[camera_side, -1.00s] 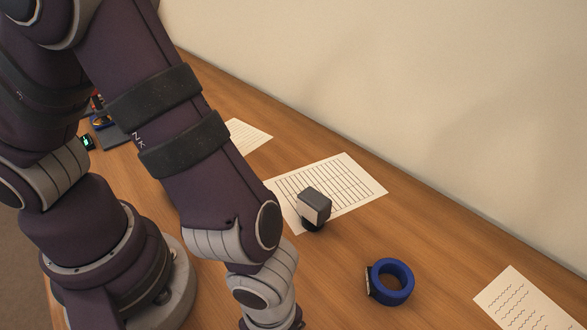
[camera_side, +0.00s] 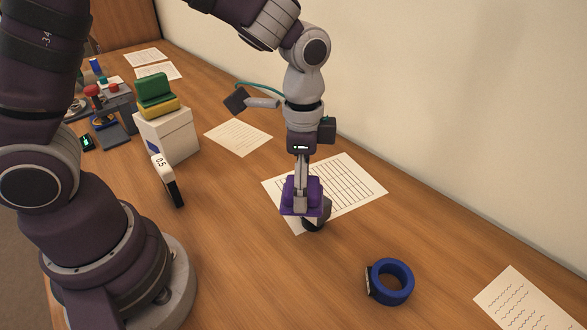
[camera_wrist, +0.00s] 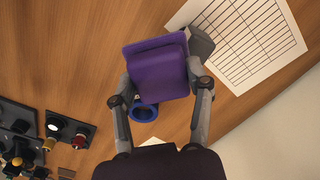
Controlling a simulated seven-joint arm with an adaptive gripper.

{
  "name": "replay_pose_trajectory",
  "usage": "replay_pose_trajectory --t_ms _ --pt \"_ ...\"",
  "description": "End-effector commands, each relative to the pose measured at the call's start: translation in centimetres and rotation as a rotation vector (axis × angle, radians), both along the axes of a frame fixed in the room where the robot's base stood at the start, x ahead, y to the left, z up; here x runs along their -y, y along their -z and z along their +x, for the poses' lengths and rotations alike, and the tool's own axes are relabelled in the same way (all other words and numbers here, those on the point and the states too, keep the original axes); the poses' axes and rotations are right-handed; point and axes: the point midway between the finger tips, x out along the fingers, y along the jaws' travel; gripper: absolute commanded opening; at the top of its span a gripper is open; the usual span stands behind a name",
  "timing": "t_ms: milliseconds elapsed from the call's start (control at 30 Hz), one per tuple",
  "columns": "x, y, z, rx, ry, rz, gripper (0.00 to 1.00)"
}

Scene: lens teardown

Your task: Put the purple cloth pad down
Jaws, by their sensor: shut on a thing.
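The purple cloth pad (camera_side: 288,197) is in my gripper (camera_side: 300,203), in front of a small dark block and over the near part of a lined sheet. In the wrist view the pad (camera_wrist: 158,72) is a flat purple piece between the two fingers of my gripper (camera_wrist: 161,80). The fingers are shut on its left and right sides. Whether the pad's underside touches the table or the block is hard to tell.
A blue ring (camera_side: 404,281) lies at front right. A white box (camera_side: 178,140) carries green and yellow pieces; a 0.5-marked item (camera_side: 164,172) stands before it. Bare table lies left of the pad.

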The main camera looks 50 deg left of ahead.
Motion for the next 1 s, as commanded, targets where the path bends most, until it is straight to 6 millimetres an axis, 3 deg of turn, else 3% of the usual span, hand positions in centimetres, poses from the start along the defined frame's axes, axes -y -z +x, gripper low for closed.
replay_pose_trajectory --t_ms 100,200,300,400,533,833,1000 --pt "-7.1 0.4 2.7 -0.001 -0.296 0.002 0.21" --pt "-12.8 0.7 3.3 0.0 -0.507 0.007 0.21" --pt "-17.1 1.0 3.0 -0.002 -0.664 0.011 0.21" --pt "-19.8 1.1 2.4 -0.001 -0.762 0.015 0.21" --pt "-21.2 2.4 2.0 -0.007 -0.812 0.016 0.21" --pt "-21.2 8.3 1.9 -0.007 -0.811 0.016 0.21" --pt "-21.2 9.3 2.0 -0.001 -0.811 0.018 0.21"
